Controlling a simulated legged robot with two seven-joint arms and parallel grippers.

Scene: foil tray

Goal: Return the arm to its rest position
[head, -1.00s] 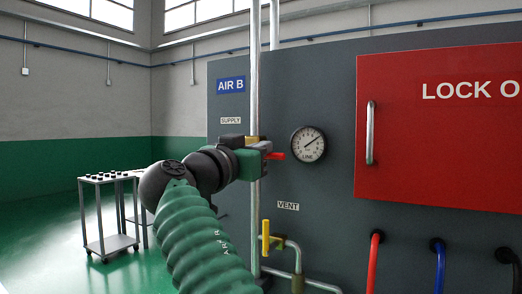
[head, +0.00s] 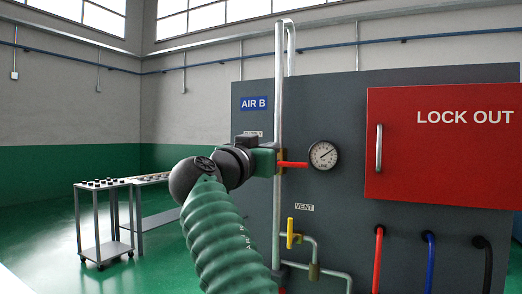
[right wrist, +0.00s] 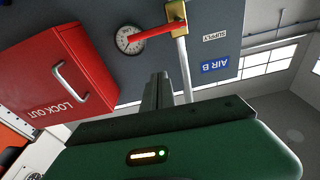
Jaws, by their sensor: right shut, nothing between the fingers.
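My right arm's gripper (head: 277,158) is in front of the AIR B panel (head: 340,110), beside the vertical pipe. Its fingers (right wrist: 158,92) are shut with nothing between them in the right wrist view. The red supply valve lever (head: 293,164) points sideways to the right, toward the gauge (head: 323,155). In the right wrist view, the lever (right wrist: 152,32) and its brass valve body (right wrist: 176,14) stand clear of the fingertips. My gripper hides the valve body in the head view. My left gripper is not in view.
A red LOCK OUT box (head: 440,145) with a metal handle juts from the panel at right. A yellow vent valve handle (head: 290,233) and pipes are low on the panel. Red, blue and black hoses hang at right. A cart (head: 104,222) stands at left on open green floor.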

